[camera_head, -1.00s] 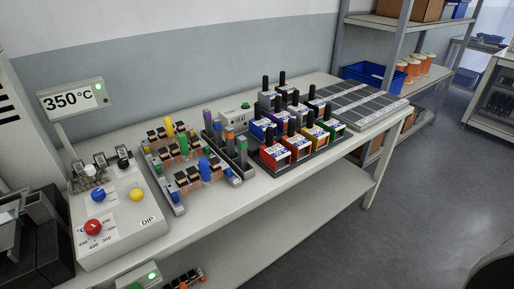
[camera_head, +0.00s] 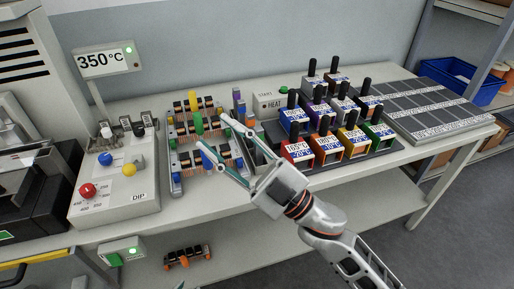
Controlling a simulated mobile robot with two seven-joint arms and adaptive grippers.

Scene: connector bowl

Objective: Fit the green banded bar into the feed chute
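Several upright banded bars (camera_head: 238,97) stand between the coil rack and the heater box, partly hidden behind my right gripper. I cannot tell which of them is the green banded bar. I cannot clearly make out the feed chute. My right gripper (camera_head: 212,133) reaches in from the lower right over the right side of the coil rack (camera_head: 175,176). Its two long fingers are spread apart with nothing seen held between them. A plain green cylinder (camera_head: 198,122) stands in the rack beyond the fingertips.
A control box (camera_head: 145,205) with coloured knobs stands at left under a 350°C display (camera_head: 101,63). A heater box (camera_head: 268,100) and several coloured label blocks with black handles (camera_head: 297,150) stand right of the gripper. A grey panel (camera_head: 440,110) lies at far right.

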